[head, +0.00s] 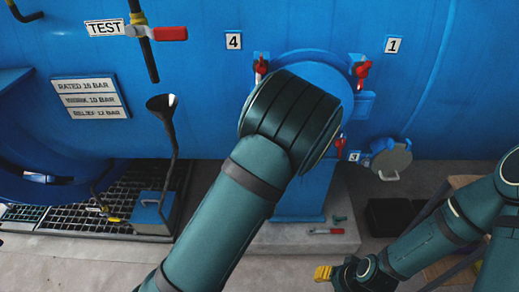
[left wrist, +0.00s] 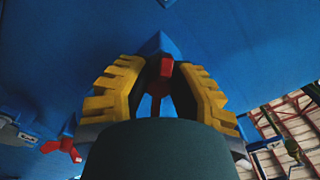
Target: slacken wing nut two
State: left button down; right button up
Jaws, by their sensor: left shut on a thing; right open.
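In the left wrist view, the yellow fingers of my left gripper (left wrist: 160,92) are shut on a red wing nut (left wrist: 160,72) against the blue vessel. No number shows there, so I cannot read which nut it is. Another red wing nut (left wrist: 62,147) is at lower left. In the head view my left arm hides its gripper and part of the round blue cover (head: 312,62). Label 2 is not visible. My right gripper (head: 325,273) is open, low at the right.
A black funnel (head: 162,103) on a pipe stands left of my arm. The red TEST valve handle (head: 170,33) is at upper left. A grey round lid (head: 391,160) is at right. A red-handled tool (head: 327,231) lies on the plinth (head: 285,238). A dark box (head: 388,215) stands on the floor.

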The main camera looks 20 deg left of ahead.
pick_arm(q)
jog(key=shift+w+r+n, duration=0.1)
jog(key=shift+r+n, duration=0.05)
jog(key=shift+n, duration=1.75)
jog(key=c, duration=0.8)
grip_release()
jog(key=v, duration=0.7)
jog(key=shift+s+d, duration=0.15)
jog(key=shift+s, duration=0.15)
